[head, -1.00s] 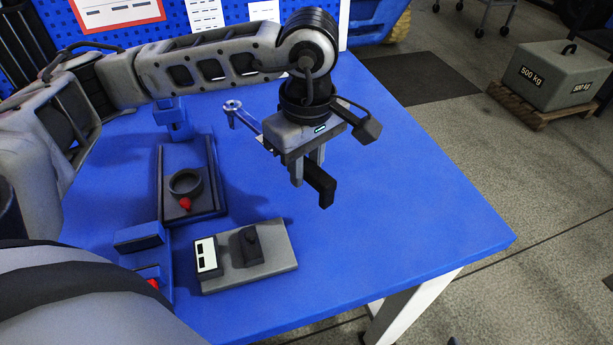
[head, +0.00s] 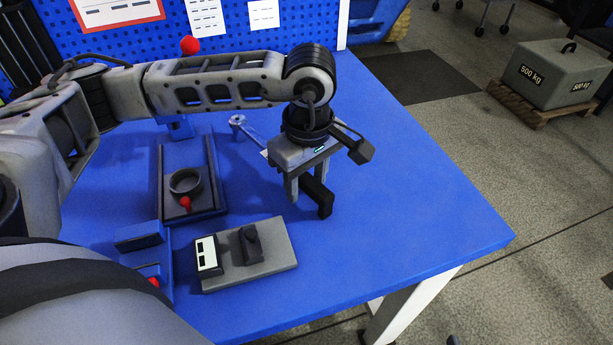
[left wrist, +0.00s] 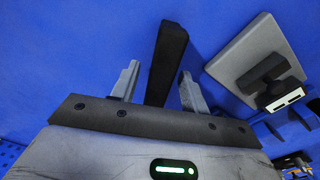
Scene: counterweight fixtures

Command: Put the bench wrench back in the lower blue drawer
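The bench wrench has a silver ring end (head: 238,121), a thin shaft and a black handle (head: 318,194). My left gripper (head: 305,190) points down over the right half of the blue table, with its fingers on either side of the handle. The left wrist view shows the black handle (left wrist: 168,55) between the two fingers (left wrist: 158,85). The wrench moves along with the gripper, so it appears gripped, low over the table; whether it touches the top I cannot tell. I cannot make out a lower blue drawer in these views. My right gripper is not in view.
The blue table (head: 400,190) is clear at the right. A grey plate with a black block (head: 275,268) lies at the front. A dark tray with a ring and red knob (head: 187,208) stands left of the gripper. A 500 kg weight (head: 555,75) sits on a pallet on the floor.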

